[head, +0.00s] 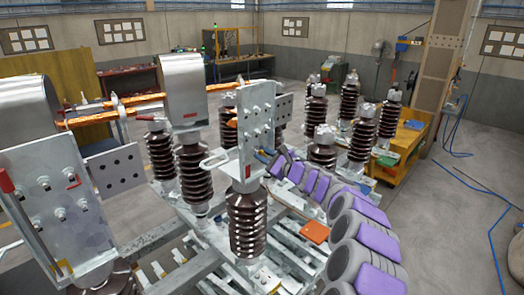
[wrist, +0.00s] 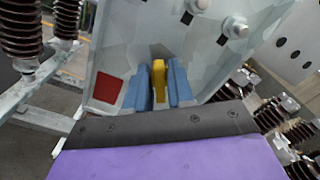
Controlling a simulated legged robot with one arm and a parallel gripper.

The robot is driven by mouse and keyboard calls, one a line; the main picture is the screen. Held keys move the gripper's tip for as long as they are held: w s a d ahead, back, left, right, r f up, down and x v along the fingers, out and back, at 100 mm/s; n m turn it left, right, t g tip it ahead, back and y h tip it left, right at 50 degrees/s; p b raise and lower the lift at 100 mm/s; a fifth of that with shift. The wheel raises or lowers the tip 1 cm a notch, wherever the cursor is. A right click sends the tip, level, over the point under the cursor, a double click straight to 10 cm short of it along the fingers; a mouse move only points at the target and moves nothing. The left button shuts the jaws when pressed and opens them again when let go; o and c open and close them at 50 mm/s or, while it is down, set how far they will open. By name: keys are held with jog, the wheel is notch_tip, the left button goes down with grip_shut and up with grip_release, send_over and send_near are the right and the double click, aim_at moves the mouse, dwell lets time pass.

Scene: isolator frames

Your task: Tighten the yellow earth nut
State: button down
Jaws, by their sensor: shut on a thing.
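The yellow earth nut (wrist: 159,78) stands upright against a grey metal plate (wrist: 128,55) in the wrist view. My gripper (wrist: 158,84) is shut on it, with one blue finger on each side. Only the nut's front and top show between the fingers. In the head view my purple-and-grey arm reaches in from the lower right. My gripper (head: 266,156) there is at the lower right edge of the upright bolted plate (head: 256,125). The nut cannot be made out in that view.
Bolts (wrist: 234,26) stick out of the plate above my gripper. Brown ribbed insulators (head: 247,222) stand below and around the plate, on a steel frame. Another bolted plate (head: 62,205) stands at the left. Open floor (head: 450,215) lies at the right.

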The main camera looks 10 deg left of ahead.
jog(key=m+p, duration=0.1)
jog(key=m, duration=0.1)
jog(key=m+p, duration=0.2)
jog(key=m, duration=0.1)
jog(key=shift+f+m, duration=0.3)
jog(key=shift+p, duration=0.3)
jog(key=c, duration=1)
grip_release()
jog(key=shift+r, duration=0.15)
jog(key=shift+r, duration=0.1)
jog(key=shift+s+d, duration=0.2)
jog(key=shift+d, duration=0.25)
jog(key=b+v, duration=0.2)
jog(key=v, duration=1.4)
jog(key=shift+s+d+b, duration=0.15)
jog(key=shift+s+b, duration=0.05)
jog(key=shift+b, duration=0.2)
